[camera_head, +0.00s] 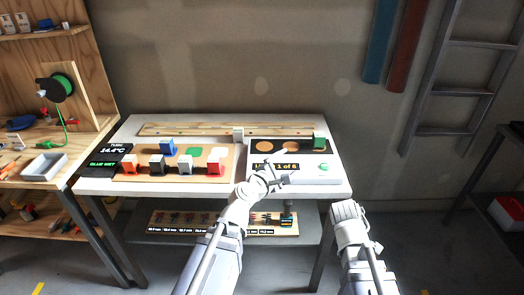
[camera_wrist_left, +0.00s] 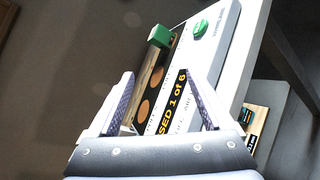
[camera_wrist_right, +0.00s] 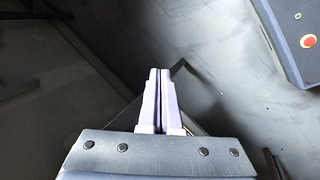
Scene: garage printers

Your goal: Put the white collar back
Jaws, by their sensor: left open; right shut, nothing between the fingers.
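A small white block (camera_head: 238,133), possibly the white collar, stands at the back of the white table, by the wooden rail. I cannot tell for sure which is the collar. My left gripper (camera_head: 275,168) is open and empty over the front of the white box (camera_head: 325,172); its spread fingers (camera_wrist_left: 159,74) also show in the left wrist view. My right gripper (camera_head: 347,208) is shut and empty in front of the table.
A dark temperature display (camera_head: 108,158) is at the left. A lower shelf holds a labelled board (camera_head: 230,230). A ladder (camera_head: 460,90) leans at the right.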

